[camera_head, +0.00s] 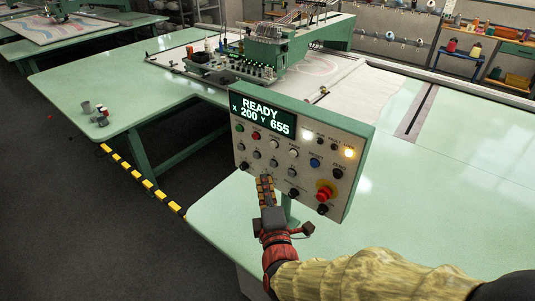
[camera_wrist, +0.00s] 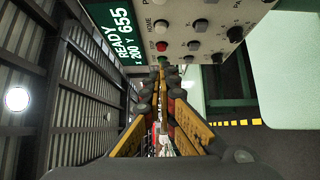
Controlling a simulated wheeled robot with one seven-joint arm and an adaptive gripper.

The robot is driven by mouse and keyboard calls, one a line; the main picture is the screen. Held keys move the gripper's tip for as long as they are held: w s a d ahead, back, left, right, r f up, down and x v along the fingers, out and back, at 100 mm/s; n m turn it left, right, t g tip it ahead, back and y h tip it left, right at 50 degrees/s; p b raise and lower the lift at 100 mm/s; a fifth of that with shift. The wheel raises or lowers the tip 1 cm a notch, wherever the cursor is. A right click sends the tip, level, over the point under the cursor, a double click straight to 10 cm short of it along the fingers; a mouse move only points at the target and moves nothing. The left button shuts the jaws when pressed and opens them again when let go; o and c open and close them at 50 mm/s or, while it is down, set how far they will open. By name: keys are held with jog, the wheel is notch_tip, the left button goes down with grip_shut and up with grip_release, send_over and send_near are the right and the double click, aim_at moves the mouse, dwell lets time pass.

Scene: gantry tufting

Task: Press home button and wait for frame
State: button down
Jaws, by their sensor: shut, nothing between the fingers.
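The control panel (camera_head: 240,155) stands tilted on the green table. Its display (camera_head: 263,116) reads READY, X 200 Y 655. The pale home button (camera_head: 274,140) sits in the upper button row, right of a red button (camera_head: 256,135) and a green one (camera_head: 239,128). In the wrist view the home button (camera_wrist: 162,25) shows beside the word HOME, with the red stop button (camera_wrist: 161,47) next to it. My gripper (camera_head: 265,177) is shut and empty in front of the panel's lower part. In the wrist view its tips (camera_wrist: 161,74) appear near the green button; the gap to the panel is unclear.
A red emergency knob (camera_head: 325,189) is at the panel's lower right. A tufting head (camera_head: 268,50) on a green gantry stands behind, over a white cloth frame. Yellow-black tape (camera_head: 140,179) edges the floor.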

jog(key=b, duration=0.1)
send_near(273, 145)
jog(key=w+a, duration=0.3)
jog(key=a, duration=0.3)
jog(key=shift+w+d+r, duration=0.1)
jog(key=shift+w+d, duration=1.25)
jog(key=shift+w, duration=0.3)
